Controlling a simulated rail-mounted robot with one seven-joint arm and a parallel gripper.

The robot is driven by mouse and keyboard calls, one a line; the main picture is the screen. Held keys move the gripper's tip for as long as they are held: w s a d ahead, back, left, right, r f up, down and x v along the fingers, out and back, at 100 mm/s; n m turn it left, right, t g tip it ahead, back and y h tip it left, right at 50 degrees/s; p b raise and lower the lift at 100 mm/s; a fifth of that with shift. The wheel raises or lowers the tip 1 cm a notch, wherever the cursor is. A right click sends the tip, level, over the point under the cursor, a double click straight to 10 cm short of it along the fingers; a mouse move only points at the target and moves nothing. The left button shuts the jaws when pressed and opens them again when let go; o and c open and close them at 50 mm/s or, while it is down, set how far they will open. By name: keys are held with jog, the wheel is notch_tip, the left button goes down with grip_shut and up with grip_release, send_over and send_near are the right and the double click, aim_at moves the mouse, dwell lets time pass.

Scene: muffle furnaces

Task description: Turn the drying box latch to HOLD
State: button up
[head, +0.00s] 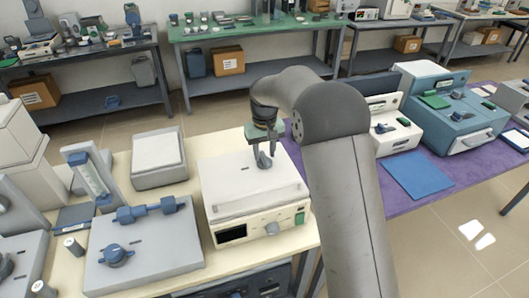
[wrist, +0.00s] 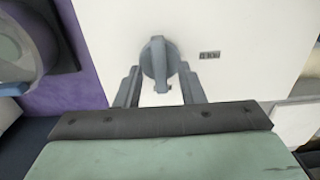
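The drying box (head: 245,200) is a cream box with a grey-white top on the pale bench in the head view. Its top also fills the middle of the wrist view (wrist: 240,25). The latch (wrist: 158,62) is a round grey-blue knob with a raised bar, which points roughly up and down in the wrist view. My gripper (wrist: 158,88) is open, with one finger on each side of the lower part of the latch; I cannot tell whether they touch it. In the head view my gripper (head: 264,160) points down over the box top and hides most of the latch.
A small dark label (wrist: 209,55) sits right of the latch, too blurred to read. The box front has a dark display (head: 231,234), a round knob (head: 272,228) and a green switch (head: 300,218). A grey plate with blue fittings (head: 150,255) stands close on the left.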

jog(key=shift+f, duration=0.6)
grip_shut()
